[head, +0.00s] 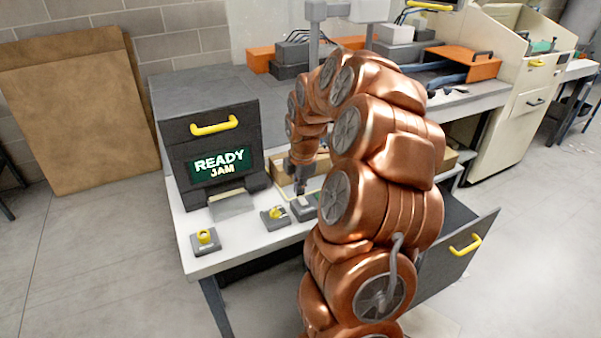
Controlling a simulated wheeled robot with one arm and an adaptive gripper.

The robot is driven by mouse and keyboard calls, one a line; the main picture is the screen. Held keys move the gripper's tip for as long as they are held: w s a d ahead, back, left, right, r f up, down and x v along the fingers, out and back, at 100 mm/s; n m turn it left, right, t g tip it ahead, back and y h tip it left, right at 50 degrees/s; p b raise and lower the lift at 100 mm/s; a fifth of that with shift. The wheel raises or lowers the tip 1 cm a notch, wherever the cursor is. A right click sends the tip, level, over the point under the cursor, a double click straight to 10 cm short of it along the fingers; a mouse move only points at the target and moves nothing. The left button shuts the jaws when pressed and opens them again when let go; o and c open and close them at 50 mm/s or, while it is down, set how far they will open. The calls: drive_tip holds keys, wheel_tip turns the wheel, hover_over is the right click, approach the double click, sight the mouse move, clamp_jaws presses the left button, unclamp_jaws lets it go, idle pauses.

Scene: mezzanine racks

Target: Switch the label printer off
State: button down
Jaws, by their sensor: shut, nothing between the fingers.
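The label printer (212,150) is a dark box with a yellow handle on the left of the white table (203,266). Its green screen reads "READY" and "JAM". A small grey control box with a yellow knob (205,241) sits at the table's front left corner. A second grey box with a yellow part (275,217) sits to its right, in front of the printer. A third grey box (309,210) sits further right, partly hidden by my arm. My gripper (301,199) is shut and empty, pointing down at the third box. I cannot tell whether it touches it.
An open cardboard-coloured tray (279,172) lies behind my gripper. A drawer with a yellow handle (455,252) stands out at the right. Orange and grey items lie on the bench behind. A large brown board (82,115) leans on the wall. The floor at left is clear.

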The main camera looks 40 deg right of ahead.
drive_tip(key=shift+w+f, duration=0.15)
drive_tip(key=shift+f, duration=0.7)
drive_tip(key=shift+w, duration=0.1)
